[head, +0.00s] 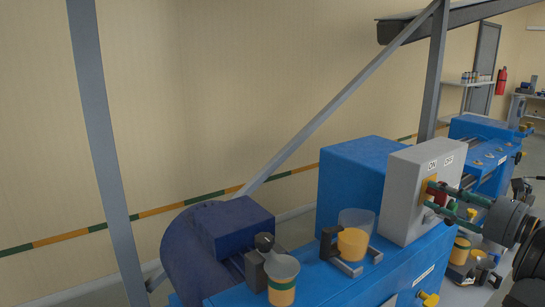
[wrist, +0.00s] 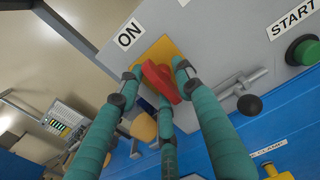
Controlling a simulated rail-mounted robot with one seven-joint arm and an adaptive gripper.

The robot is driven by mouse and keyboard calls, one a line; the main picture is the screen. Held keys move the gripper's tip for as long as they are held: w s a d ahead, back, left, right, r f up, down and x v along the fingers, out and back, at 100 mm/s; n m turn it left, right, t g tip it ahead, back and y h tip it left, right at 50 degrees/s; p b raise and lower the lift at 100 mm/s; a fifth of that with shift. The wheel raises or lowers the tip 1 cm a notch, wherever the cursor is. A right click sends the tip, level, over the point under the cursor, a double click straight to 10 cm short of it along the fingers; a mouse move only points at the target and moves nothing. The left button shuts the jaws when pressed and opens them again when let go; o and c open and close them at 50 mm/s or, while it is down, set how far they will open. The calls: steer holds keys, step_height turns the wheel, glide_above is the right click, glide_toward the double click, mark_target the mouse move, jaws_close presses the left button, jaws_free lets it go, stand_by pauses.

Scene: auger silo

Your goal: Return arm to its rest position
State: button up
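My gripper (head: 434,195), with teal-sleeved fingers, is at the grey control box (head: 407,192) at the right of the head view. In the wrist view my gripper (wrist: 157,80) has its fingers spread around the red switch knob (wrist: 161,82), which sits on a yellow plate (wrist: 160,52). The knob is tilted diagonally, its upper end toward the ON label (wrist: 129,33). A small gap shows on its left side; whether the right finger touches it is unclear. The knob is mostly hidden behind the fingers in the head view.
A clear cup with orange contents (head: 354,243) stands in a holder on the blue machine (head: 345,285). A diagonal metal brace (head: 330,107) and posts rise behind. The wrist view shows a green START button (wrist: 305,52) and a lever (wrist: 248,103).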

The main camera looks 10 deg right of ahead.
stand_by(0.5)
steer(key=v, duration=1.2)
steer(key=x, duration=1.2)
steer(key=shift+w, duration=0.1)
steer(key=shift+w+r+m+p, duration=0.1)
steer(key=shift+r+m+p, duration=0.35)
steer(key=shift+p, duration=0.6)
steer(key=shift+f+m+p, duration=0.15)
steer(key=shift+m+p, duration=0.25)
steer(key=shift+m, duration=0.05)
steer(key=shift+s+d+m+p, duration=0.1)
steer(key=shift+s+m+p, duration=0.15)
steer(key=shift+m+p, duration=0.3)
steer(key=shift+w+f+m, duration=0.15)
steer(key=shift+f+m, duration=0.1)
